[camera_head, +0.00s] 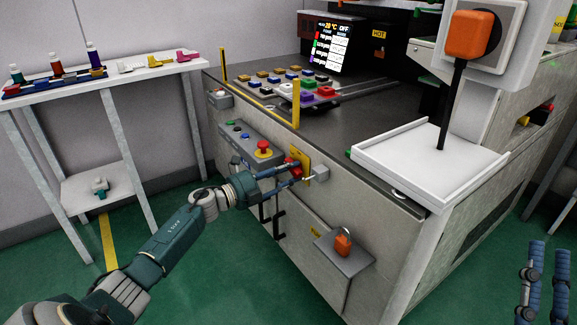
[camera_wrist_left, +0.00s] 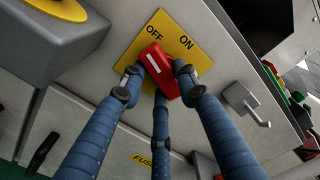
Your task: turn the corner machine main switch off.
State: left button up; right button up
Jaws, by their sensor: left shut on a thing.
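The main switch is a red handle (camera_wrist_left: 165,75) with a white stripe, on a yellow plate (camera_wrist_left: 198,62) marked OFF and ON. In the left wrist view the striped end of the handle points toward OFF. My left gripper (camera_head: 296,174) reaches the machine's front; its blue fingers (camera_wrist_left: 160,80) are shut around the red handle, one on each side and one below. The fingers hide part of the handle. In the head view the yellow plate (camera_head: 305,160) shows behind the fingers. My right gripper (camera_head: 550,248) is at the lower right, fingers apart and empty.
Left of the switch, a grey panel (camera_head: 240,140) holds a red mushroom button (camera_head: 264,146) on a yellow base. A metal latch (camera_wrist_left: 245,102) sits right of the plate. An orange knob (camera_head: 343,243) is lower on the front. A side table (camera_head: 120,80) stands left; green floor is free.

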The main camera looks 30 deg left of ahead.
pick_arm(q)
jog(key=shift+r+n+p, duration=0.15)
jog(key=shift+n+p, duration=0.55)
jog(key=shift+n, duration=0.2)
jog(key=shift+n+p, duration=0.6)
jog(key=shift+n, duration=0.3)
pick_arm(e)
jog(key=w+f+g+h, duration=0.1)
jog(key=f+g, duration=0.3)
jog(key=f, duration=0.4)
jog(key=w+f+g+h, duration=0.2)
jog(key=w+f+g, duration=0.1)
jog(key=f, duration=0.5)
jog(key=shift+w+d+g, duration=0.35)
jog(key=shift+w+g, duration=0.05)
jog(key=shift+g, duration=0.3)
pick_arm(q)
jog(key=o, duration=1.2)
jog(key=shift+c, duration=0.2)
jog(key=shift+s, duration=0.1)
jog(key=v, duration=1.2)
